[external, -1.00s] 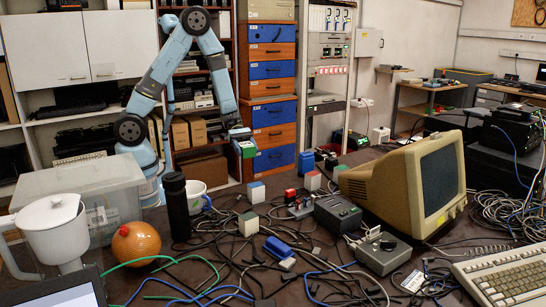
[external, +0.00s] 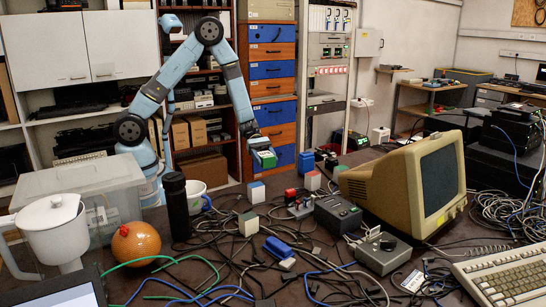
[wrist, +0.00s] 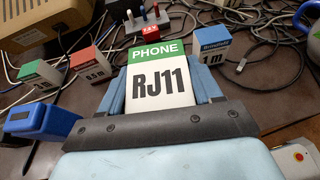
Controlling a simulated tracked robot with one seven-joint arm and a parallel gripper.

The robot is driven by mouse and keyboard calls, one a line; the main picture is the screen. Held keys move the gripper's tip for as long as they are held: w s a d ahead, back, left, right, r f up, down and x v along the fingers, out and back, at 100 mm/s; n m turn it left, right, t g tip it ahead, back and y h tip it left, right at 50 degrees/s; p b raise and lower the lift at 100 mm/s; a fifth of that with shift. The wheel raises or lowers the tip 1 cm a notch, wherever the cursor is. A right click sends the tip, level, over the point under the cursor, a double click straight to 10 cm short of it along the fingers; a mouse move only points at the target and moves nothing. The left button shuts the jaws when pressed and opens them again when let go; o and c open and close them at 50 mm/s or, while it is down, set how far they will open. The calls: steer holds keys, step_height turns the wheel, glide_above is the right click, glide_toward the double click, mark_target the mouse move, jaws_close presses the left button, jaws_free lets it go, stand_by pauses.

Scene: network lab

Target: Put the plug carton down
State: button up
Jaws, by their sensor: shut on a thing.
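The plug carton (wrist: 158,80) is white with a green band and reads PHONE RJ11 in the wrist view. My gripper (wrist: 158,98) is shut on it, with one blue finger on each side. In the external view the carton (external: 266,158) hangs from my gripper (external: 261,149), in front of the blue and orange drawers, past the far edge of the cluttered table as seen in the picture. How high it is above the surface below is hard to tell.
Below the carton in the external view are a blue-white carton (external: 256,192), a green-white carton (external: 248,223) and a blue device (external: 279,248). A mug (external: 195,191) and black bottle (external: 177,206) stand left. Dark cables cover much of the table (external: 215,262).

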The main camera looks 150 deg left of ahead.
glide_above(279, 186)
steer(key=f, duration=0.5)
steer(key=shift+s+d+f, duration=0.2)
steer(key=shift+s, duration=0.2)
steer(key=shift+w+a+f, duration=0.15)
steer(key=shift+f, duration=0.7)
steer(key=shift+w+a+f, duration=0.1)
steer(key=shift+f, duration=0.75)
steer(key=shift+f, duration=0.1)
steer(key=o, duration=1.2)
steer(key=shift+f, duration=0.1)
steer(key=v, duration=1.3)
steer(key=shift+s+d, duration=0.15)
steer(key=shift+s, duration=0.35)
steer(key=shift+f, duration=0.1)
